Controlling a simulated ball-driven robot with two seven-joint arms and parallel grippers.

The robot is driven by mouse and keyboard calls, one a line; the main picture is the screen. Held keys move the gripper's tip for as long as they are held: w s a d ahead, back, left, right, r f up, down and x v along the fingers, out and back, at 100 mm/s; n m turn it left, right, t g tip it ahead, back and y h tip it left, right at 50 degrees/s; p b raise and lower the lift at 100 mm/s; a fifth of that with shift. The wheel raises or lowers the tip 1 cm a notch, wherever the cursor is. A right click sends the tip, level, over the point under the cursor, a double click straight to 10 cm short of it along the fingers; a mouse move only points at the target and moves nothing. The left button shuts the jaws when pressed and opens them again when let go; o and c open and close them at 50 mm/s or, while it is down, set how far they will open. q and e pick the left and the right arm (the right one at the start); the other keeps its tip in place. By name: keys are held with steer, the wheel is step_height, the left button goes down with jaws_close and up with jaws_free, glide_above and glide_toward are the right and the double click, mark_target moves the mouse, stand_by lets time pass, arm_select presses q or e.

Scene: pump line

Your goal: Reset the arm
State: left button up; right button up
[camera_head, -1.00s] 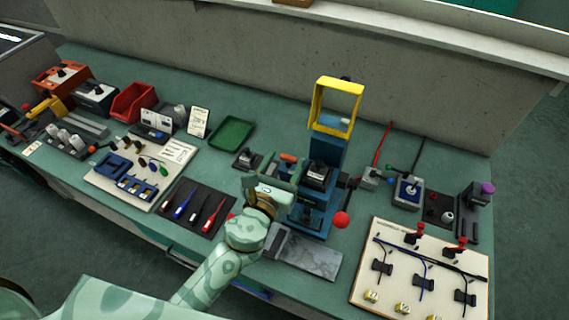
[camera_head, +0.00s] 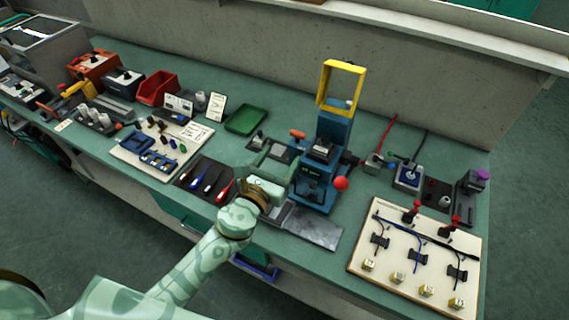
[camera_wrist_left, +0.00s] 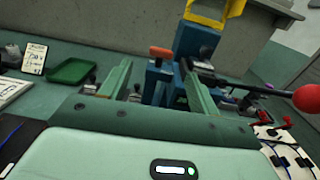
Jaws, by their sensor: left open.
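My left gripper (camera_head: 274,172) is open, at the near left side of a blue press (camera_head: 333,130). In the left wrist view its two green fingers (camera_wrist_left: 158,88) stand wide apart with no object held between them. The press (camera_wrist_left: 196,42) is beyond the fingers, with an orange-red handle (camera_wrist_left: 160,52) seen between them. A dark lever with a red ball (camera_head: 341,184) sticks out at the press's right; the ball shows large at the right in the wrist view (camera_wrist_left: 307,98). My wrist hides part of the press base. My right gripper is not in view.
A yellow frame (camera_head: 324,88) tops the press. A grey stone plate (camera_head: 313,229) lies at the front edge. A dark screwdriver mat (camera_head: 184,182) and a green tray (camera_head: 246,118) are left. A cable board (camera_head: 365,242) and a blue-topped joystick box (camera_head: 408,177) are right.

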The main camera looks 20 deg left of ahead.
steer(key=shift+w, duration=0.55)
